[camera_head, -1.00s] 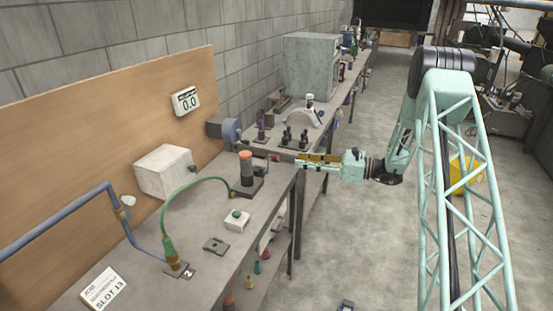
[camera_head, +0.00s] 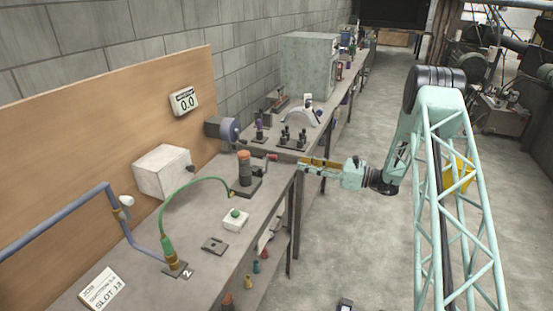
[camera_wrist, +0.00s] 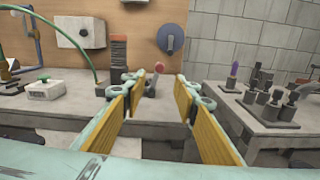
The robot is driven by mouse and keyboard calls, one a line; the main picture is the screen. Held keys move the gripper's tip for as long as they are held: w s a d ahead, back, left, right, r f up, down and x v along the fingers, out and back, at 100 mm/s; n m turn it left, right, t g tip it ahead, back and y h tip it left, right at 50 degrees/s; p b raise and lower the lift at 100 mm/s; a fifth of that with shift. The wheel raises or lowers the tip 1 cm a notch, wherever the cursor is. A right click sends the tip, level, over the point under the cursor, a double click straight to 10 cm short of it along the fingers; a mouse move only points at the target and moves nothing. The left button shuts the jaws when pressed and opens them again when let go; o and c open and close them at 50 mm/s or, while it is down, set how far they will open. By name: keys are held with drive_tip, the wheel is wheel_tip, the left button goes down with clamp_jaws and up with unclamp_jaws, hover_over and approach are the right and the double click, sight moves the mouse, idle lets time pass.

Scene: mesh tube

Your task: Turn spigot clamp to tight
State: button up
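A lever with a red knob (camera_head: 272,157) stands at the bench edge beside a dark ribbed column with an orange top (camera_head: 245,168); it may be the spigot clamp, but I cannot tell for sure or read its setting. In the wrist view, the red knob (camera_wrist: 160,66) shows straight ahead between the fingers, and the ribbed column (camera_wrist: 118,65) stands to its left. My gripper (camera_head: 301,165) reaches leftward to the bench edge, close to the lever. In the wrist view, my gripper (camera_wrist: 160,90) is open and empty, its yellow-lined fingers wide apart and short of the knob.
A white box with a green button (camera_head: 235,219) sits in front. A blue-grey wheel (camera_head: 229,130) is behind. Dark fittings (camera_wrist: 265,100) stand right on the neighbouring bench. The aisle is clear.

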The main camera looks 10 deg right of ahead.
sight(276, 157)
drive_tip(key=shift+b+x, duration=0.35)
drive_tip(key=shift+x, duration=6.35)
drive_tip(key=shift+c, duration=0.3)
clamp_jaws()
